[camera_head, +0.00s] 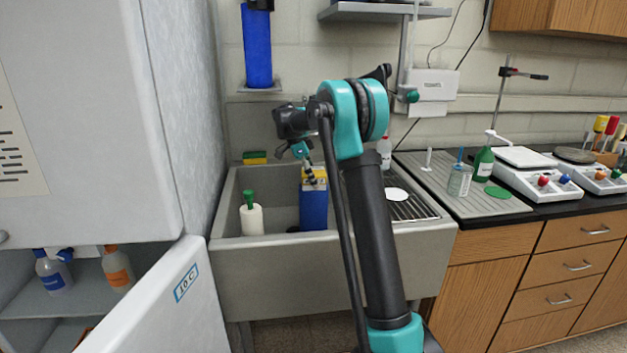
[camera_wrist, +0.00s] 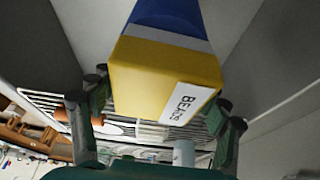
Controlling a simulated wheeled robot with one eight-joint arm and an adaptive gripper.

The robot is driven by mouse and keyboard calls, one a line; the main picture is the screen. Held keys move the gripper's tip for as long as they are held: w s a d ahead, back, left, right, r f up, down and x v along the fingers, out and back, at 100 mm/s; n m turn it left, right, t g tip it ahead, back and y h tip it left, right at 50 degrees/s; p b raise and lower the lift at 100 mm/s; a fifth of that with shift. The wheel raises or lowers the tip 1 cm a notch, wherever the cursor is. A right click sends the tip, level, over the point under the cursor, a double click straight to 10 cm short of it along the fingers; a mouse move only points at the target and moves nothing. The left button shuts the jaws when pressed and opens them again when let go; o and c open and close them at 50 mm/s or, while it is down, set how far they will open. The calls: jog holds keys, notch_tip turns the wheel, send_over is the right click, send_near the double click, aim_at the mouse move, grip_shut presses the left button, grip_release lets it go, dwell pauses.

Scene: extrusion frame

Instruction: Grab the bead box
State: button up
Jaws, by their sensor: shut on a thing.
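The bead box (camera_head: 313,208) is a tall blue box with a yellow top, upright in the grey sink. In the wrist view its yellow end, with a white label reading "BEADS", fills the upper middle (camera_wrist: 160,75). My gripper (camera_head: 311,176) is at the top of the box, with one finger on each side of the yellow end, shut on it. The wrist view shows the fingers (camera_wrist: 157,112) at both sides. The box's foot is at the sink's front rim in the head view, and I cannot tell whether it touches the sink bottom.
The sink (camera_head: 250,240) holds a white bottle with green cap (camera_head: 251,216) on the left. A yellow-green sponge (camera_head: 255,158) sits on its back ledge. A drain rack (camera_head: 415,208) is on the right. An open cabinet door (camera_head: 165,310) stands front left.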

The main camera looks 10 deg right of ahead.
jog(key=c, duration=0.5)
jog(key=shift+r, duration=0.15)
